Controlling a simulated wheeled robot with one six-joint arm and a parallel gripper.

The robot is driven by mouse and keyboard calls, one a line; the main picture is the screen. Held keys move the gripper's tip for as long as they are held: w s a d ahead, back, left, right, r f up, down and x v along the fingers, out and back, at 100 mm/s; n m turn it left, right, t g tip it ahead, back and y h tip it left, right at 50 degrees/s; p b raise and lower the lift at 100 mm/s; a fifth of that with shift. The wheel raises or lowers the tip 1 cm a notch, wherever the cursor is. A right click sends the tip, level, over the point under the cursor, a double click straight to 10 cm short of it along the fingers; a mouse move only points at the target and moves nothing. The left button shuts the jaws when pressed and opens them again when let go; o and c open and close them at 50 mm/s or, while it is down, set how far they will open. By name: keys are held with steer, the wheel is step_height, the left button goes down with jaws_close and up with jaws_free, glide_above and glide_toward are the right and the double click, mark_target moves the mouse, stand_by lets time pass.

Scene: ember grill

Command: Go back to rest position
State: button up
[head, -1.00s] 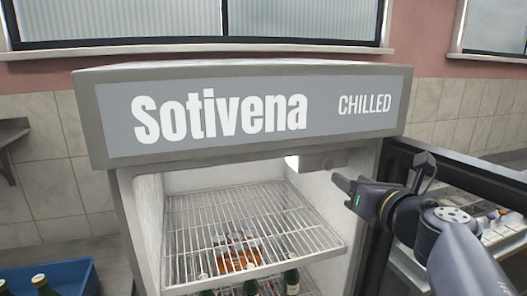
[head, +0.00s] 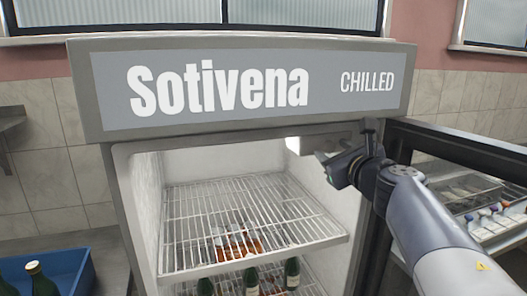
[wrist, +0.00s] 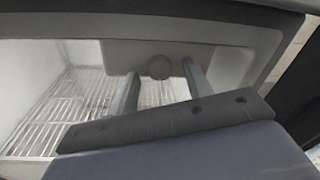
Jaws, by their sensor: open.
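My gripper (head: 328,166) is at the upper right of the open chilled cabinet (head: 108,215), in front of its opening. In the wrist view, the two fingers of my gripper (wrist: 161,84) stand apart with nothing between them. Beyond them show the cabinet's pale inner wall, a round knob-like part (wrist: 160,67) and a wire shelf (wrist: 62,105). In the head view my forearm reaches in from the lower right. Whether the gripper touches the cabinet I cannot tell.
The cabinet door (head: 455,148) stands open at the right, close to my arm. The wire shelf (head: 245,215) is empty on top; bottles (head: 292,273) and an orange-brown item stand below it. A blue crate (head: 68,268) with bottles is at lower left.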

steer(key=n+b, duration=0.2)
steer(key=n, duration=0.1)
steer(key=n+b, duration=0.1)
steer(key=n, duration=0.1)
steer(key=shift+f+t, duration=0.25)
steer(key=shift+t, duration=0.05)
steer(key=v, duration=0.7)
steer(key=shift+s+r+b, duration=0.2)
steer(key=shift+s+b, duration=0.15)
steer(key=shift+b, duration=0.1)
steer(key=shift+f, duration=0.1)
